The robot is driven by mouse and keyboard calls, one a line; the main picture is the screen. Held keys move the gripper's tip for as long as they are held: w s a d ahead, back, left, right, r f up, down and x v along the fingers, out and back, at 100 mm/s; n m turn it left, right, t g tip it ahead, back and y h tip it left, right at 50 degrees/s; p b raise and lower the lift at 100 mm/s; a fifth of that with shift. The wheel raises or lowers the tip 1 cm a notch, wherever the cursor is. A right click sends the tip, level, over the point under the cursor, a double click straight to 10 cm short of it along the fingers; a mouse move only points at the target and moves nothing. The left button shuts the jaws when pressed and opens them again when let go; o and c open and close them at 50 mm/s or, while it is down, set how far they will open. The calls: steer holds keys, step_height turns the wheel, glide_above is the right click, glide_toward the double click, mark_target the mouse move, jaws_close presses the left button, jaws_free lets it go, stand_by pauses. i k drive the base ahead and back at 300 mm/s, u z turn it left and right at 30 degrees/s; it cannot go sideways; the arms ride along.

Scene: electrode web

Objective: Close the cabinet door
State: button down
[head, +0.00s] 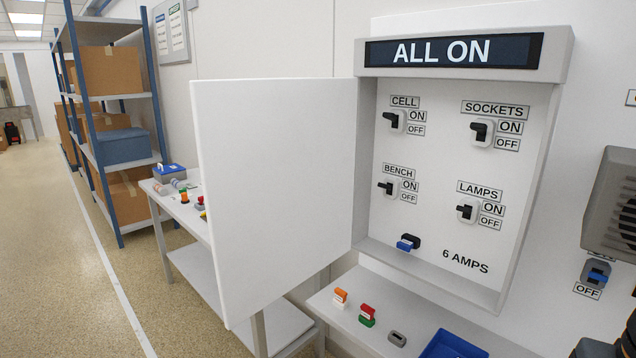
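The cabinet door (275,190) is a plain white panel in the head view. It stands wide open, swung out to the left from the left side of the cabinet (530,235). The grey wall cabinet is open at the front and shows its inner panel. A dark sign reading "ALL ON" (455,51) runs along its top. Dark parts with a bit of orange at the lower right corner look like part of my arm, well to the right of the door. My gripper's fingertips do not show.
Inside are switches labelled CELL, SOCKETS, BENCH and LAMPS, and a blue-and-black piece (408,242). Below, a ledge (355,328) holds small coloured pieces and a blue tray (452,345). A white table (207,262) stands behind the door. A grey vented box (612,205) is at right.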

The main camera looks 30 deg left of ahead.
mark_target(276, 156)
steer(key=z, duration=2.55)
steer(key=k, duration=2.9)
steer(key=u, duration=2.05)
